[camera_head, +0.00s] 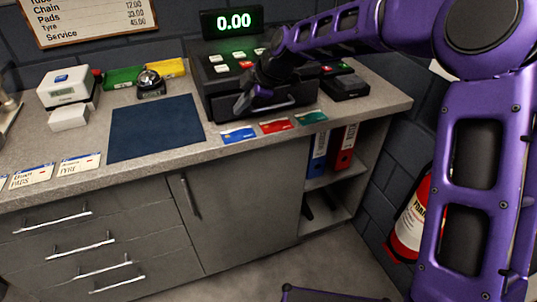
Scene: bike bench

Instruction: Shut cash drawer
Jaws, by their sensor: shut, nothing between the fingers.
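A black cash register (209,68) with a green "0.00" display stands at the back of the counter. Its cash drawer (285,108) is low at the front, facing the counter's front edge. My purple arm reaches in from the right, across the register. My dark gripper (241,106) is shut and empty, pointing down at the left part of the drawer front. It hides part of the drawer and some keys. I cannot tell whether it touches the drawer, or how far the drawer stands out.
Blue, red and green cards (275,126) lie before the register. A dark blue mat (155,128) lies left, a card terminal (345,86) right. A bell (151,84) and a white printer-like box (68,88) stand at the back left. A fire extinguisher (408,225) is on the right.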

